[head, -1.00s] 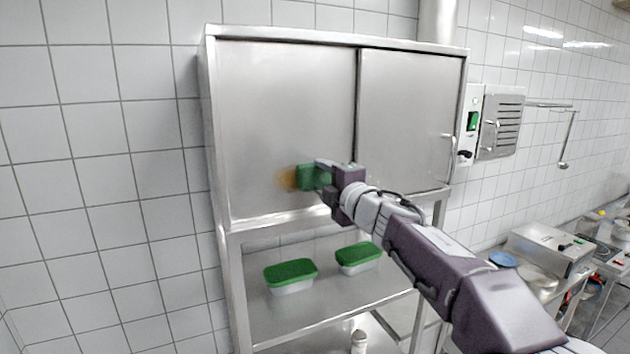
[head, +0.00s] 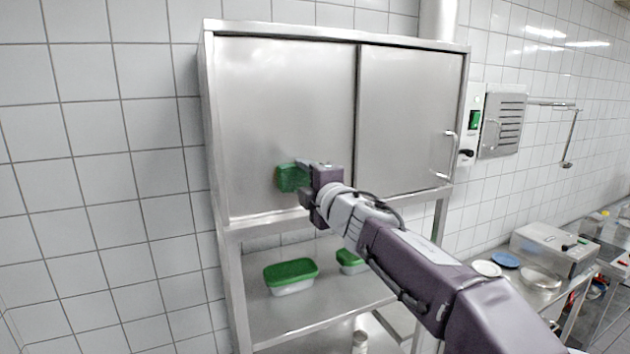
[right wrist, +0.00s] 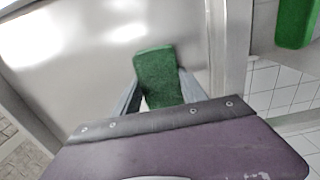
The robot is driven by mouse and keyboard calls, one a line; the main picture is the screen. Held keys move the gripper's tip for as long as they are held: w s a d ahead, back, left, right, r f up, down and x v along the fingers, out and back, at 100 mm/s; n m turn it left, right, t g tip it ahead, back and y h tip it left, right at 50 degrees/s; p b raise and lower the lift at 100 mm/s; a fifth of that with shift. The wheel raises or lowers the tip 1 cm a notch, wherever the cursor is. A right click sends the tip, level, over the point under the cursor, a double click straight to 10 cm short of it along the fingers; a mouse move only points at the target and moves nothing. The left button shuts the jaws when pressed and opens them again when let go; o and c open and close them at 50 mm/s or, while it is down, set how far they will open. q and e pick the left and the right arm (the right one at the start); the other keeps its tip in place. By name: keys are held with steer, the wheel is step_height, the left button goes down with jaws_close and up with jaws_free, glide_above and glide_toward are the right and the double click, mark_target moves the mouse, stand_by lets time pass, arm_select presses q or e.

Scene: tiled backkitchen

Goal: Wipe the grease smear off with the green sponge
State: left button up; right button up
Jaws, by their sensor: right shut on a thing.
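The green sponge (head: 291,177) is held by my right gripper (head: 308,172) at the lower part of the cabinet's left door (head: 285,110). In the right wrist view the sponge (right wrist: 158,78) sits between the two fingers of my right gripper (right wrist: 160,90), against or very close to the steel door. No brown grease smear shows in the head view now; the sponge and gripper cover the place where it was. My left gripper is not in view.
The steel cabinet has a right door (head: 405,115) with a handle. On the shelf (head: 330,300) below stand two green-lidded containers (head: 291,275), one partly hidden by my arm. A switch box (head: 471,120) hangs on the tiled wall at right.

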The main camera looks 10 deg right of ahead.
mark_target(290, 179)
steer(key=shift+s+a, duration=0.2)
steer(key=shift+a, duration=0.3)
steer(key=shift+s+a, duration=0.15)
steer(key=shift+a, duration=0.35)
steer(key=shift+s+a+f+b, duration=0.1)
steer(key=shift+s+a+b, duration=0.2)
steer(key=shift+a, duration=0.4)
steer(key=shift+s+a+b, duration=0.1)
steer(key=shift+a+b, duration=0.25)
steer(key=shift+a, duration=0.3)
steer(key=shift+s+a, duration=0.1)
steer(key=shift+a, duration=0.25)
steer(key=shift+r, duration=0.2)
steer(key=shift+d, duration=0.15)
steer(key=shift+w+d+p, duration=0.2)
steer(key=shift+d+p, duration=0.1)
steer(key=shift+d, duration=0.25)
steer(key=shift+w+d+p, duration=0.15)
steer(key=shift+d+p, duration=0.15)
steer(key=shift+d, duration=0.25)
steer(key=shift+w+d, duration=0.2)
steer(key=shift+d, duration=0.35)
steer(key=shift+w+d+p, duration=0.2)
steer(key=shift+d+p, duration=0.15)
steer(key=shift+d, duration=0.3)
steer(key=shift+w+d+p, duration=0.2)
steer(key=shift+d+p, duration=0.15)
steer(key=shift+d, duration=0.25)
steer(key=shift+w+d, duration=0.15)
steer(key=shift+d, duration=0.25)
